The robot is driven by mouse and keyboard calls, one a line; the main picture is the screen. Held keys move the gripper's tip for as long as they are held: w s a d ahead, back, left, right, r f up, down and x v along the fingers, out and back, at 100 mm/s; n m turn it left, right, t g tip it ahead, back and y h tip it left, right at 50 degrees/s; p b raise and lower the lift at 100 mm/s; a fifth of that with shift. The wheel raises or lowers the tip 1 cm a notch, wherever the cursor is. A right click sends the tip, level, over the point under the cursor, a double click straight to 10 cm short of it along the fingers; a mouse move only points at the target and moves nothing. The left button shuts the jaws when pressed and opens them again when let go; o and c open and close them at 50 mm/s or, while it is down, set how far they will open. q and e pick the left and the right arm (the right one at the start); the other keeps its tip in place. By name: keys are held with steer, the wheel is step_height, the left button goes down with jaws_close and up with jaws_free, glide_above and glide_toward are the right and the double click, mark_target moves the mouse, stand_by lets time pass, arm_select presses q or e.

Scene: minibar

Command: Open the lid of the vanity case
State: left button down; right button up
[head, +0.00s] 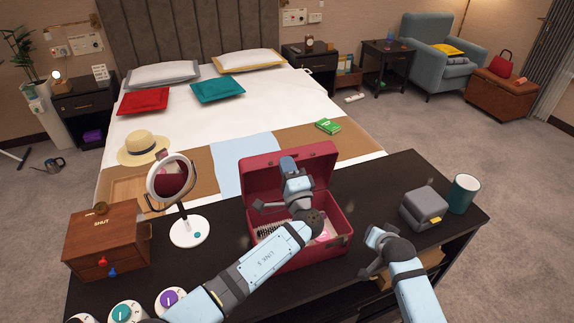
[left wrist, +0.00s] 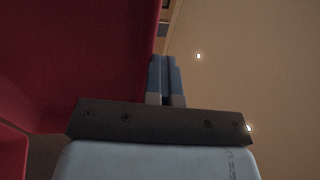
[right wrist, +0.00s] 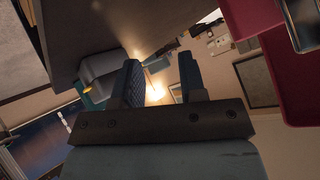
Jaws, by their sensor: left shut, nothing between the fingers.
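The red vanity case (head: 345,240) stands on the dark table with its lid (head: 318,160) raised, leaning back a little. A brush (head: 268,230) and something pink show inside the case. My left gripper (head: 288,164) is shut and empty, above the case's opening and in front of the lid's inner side. In the left wrist view its closed fingers (left wrist: 166,78) are beside the red lid (left wrist: 75,60); I cannot tell whether they touch it. My right gripper (head: 368,252) is open and empty, just right of the case. Its fingers (right wrist: 160,82) are apart in the right wrist view.
A round mirror (head: 187,230) and a wooden drawer box (head: 104,240) stand left of the case. A grey box (head: 424,208) and a teal cup (head: 463,194) stand at the table's right. The bed (head: 230,120) lies behind the table.

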arm_select(q)
steer(key=w+b, duration=0.1)
steer(key=b, duration=0.2)
steer(key=shift+w+a+f, duration=0.35)
steer(key=shift+w, duration=0.05)
steer(key=shift+w+a+r+b, duration=0.1)
steer(key=shift+w+r+b, duration=0.05)
steer(key=shift+w+b, duration=0.2)
steer(key=shift+r, duration=0.2)
arm_select(e)
steer(key=s+a+f+n+y, duration=0.1)
steer(key=s+a+f+n, duration=0.1)
steer(key=s, duration=0.7)
steer(key=s+a+f+n+y, duration=0.1)
steer(key=s+a+f+n, duration=0.1)
steer(key=s, duration=0.8)
steer(key=s+a+f+n+t+y, duration=0.1)
steer(key=s+a+f+n, duration=0.2)
steer(key=s, duration=0.6)
steer(key=shift+s+a+n+y, duration=0.3)
steer(key=shift+s+n+y, duration=0.1)
steer(key=shift+n, duration=0.4)
steer(key=shift+w, duration=0.1)
